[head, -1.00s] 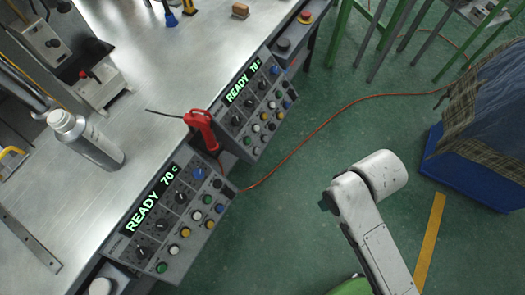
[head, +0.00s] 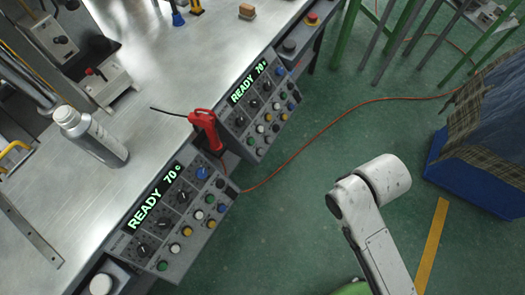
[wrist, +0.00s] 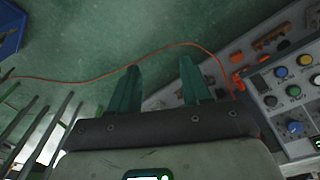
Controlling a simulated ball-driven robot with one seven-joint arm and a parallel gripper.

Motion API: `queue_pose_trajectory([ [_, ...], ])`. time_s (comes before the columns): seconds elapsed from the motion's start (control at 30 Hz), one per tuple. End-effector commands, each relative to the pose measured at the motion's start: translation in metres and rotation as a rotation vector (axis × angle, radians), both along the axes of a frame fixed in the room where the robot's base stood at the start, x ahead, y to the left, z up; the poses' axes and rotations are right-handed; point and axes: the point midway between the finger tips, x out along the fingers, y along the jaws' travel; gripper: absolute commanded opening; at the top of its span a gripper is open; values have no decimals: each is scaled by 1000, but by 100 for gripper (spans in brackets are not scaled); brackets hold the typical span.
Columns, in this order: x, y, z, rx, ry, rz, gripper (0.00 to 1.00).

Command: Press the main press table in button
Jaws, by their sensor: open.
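Two grey control panels are fixed along the table's front edge in the head view. The near panel (head: 176,225) and the far panel (head: 262,112) each show a lit "READY 70" display, dark knobs and several coloured round buttons. I cannot read the labels, so I cannot tell which button is the table-in one. In the wrist view a panel with buttons (wrist: 290,88) lies at the right, partly cut off. My gripper (wrist: 160,68) is open and empty, with its green fingers left of that panel and apart from its buttons. It is not visible in the head view.
A red-handled tool (head: 206,129) sits between the panels. A silver bottle (head: 92,138) stands on the metal table (head: 105,185). An orange cable (head: 330,125) crosses the green floor. A blue bin (head: 475,175) and green frame legs (head: 395,25) stand right. Floor in front of the panels is mostly clear.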

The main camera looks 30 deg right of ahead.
Motion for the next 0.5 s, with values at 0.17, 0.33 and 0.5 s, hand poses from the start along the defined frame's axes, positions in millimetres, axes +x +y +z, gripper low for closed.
queue_pose_trajectory([
  [0.17,0,0,0,0,0,0,31],
  [0.33,0,0,0,0,0,0,14],
  [0.5,0,0,0,0,0,0,0],
])
